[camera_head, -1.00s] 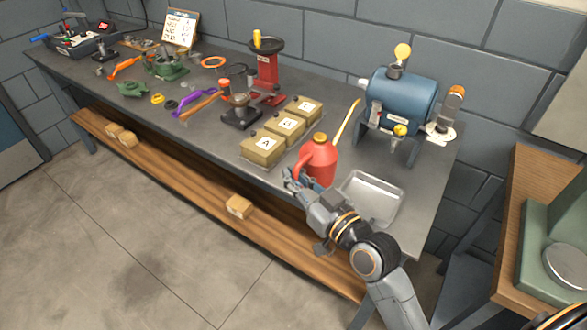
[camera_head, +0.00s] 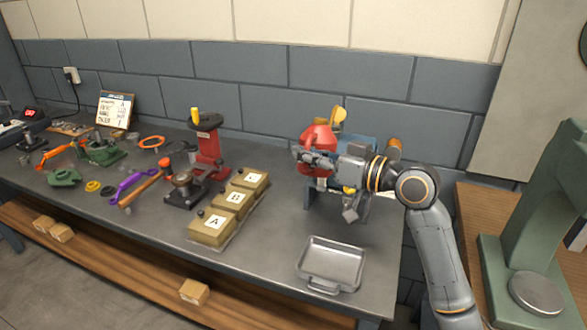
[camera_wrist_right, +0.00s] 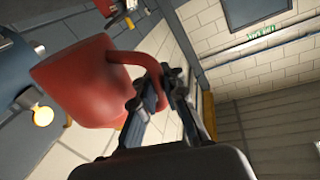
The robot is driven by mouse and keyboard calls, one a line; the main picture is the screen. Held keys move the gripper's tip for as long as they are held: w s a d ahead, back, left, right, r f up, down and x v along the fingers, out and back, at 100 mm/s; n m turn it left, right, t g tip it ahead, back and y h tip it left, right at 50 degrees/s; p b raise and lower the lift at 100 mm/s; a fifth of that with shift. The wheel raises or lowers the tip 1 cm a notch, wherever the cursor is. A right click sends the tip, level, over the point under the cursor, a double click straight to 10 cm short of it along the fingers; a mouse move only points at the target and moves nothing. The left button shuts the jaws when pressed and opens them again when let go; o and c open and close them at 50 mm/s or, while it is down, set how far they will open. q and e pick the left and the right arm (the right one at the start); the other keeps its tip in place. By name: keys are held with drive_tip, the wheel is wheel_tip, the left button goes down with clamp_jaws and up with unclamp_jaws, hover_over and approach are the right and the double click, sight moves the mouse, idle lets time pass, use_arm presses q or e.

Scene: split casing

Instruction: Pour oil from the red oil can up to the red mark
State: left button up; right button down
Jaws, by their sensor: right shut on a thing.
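The red oil can (camera_head: 318,138) is held up in front of the blue tank (camera_head: 368,150) at the back of the bench. My right gripper (camera_head: 316,158) is shut on the can's handle. In the right wrist view the can's red body (camera_wrist_right: 85,85) fills the upper left, and the fingers (camera_wrist_right: 157,92) close around the curved handle (camera_wrist_right: 150,65). The can and gripper hide much of the tank. I cannot make out the can's spout tip or a red mark. My left gripper is not in view.
A metal tray (camera_head: 331,263) lies at the bench's front right. Boxes labelled A (camera_head: 211,228), B and another stand left of it. A red press (camera_head: 209,150) stands behind them, with tools farther left. A green machine (camera_head: 545,220) stands at the right.

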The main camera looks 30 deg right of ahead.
drive_tip(key=shift+r+m+g+p, duration=0.1)
drive_tip(key=shift+m+g+p, duration=0.2)
drive_tip(key=shift+m+p, duration=0.75)
drive_tip(key=r+p, duration=0.2)
drive_tip(key=p, duration=0.1)
drive_tip(key=m+p, duration=0.1)
drive_tip(key=p, duration=0.1)
drive_tip(key=shift+w+d+r, duration=0.2)
drive_tip(key=shift+d+r, duration=0.05)
drive_tip(key=shift+r, duration=0.15)
drive_tip(key=shift+f, duration=0.3)
drive_tip(key=shift+w+d+r+m+g+p, duration=0.2)
drive_tip(key=shift+r+m+p, duration=0.1)
drive_tip(key=shift+r+p, duration=0.45)
drive_tip(key=shift+w+d+r+m+g+p, duration=0.1)
drive_tip(key=shift+r+m+g+p, duration=0.15)
drive_tip(key=shift+r+p, duration=0.45)
drive_tip(key=shift+a+f, duration=0.15)
drive_tip(key=shift+f, duration=0.05)
drive_tip(key=shift+w+d+r+m+p, duration=0.25)
drive_tip(key=shift+r+p, duration=0.35)
drive_tip(key=shift+p, duration=0.4)
drive_tip(key=shift+w+d+r+m+p, duration=0.2)
drive_tip(key=shift+r+p, duration=0.35)
drive_tip(key=shift+p, duration=0.45)
drive_tip(key=shift+s, duration=0.1)
idle(1.9)
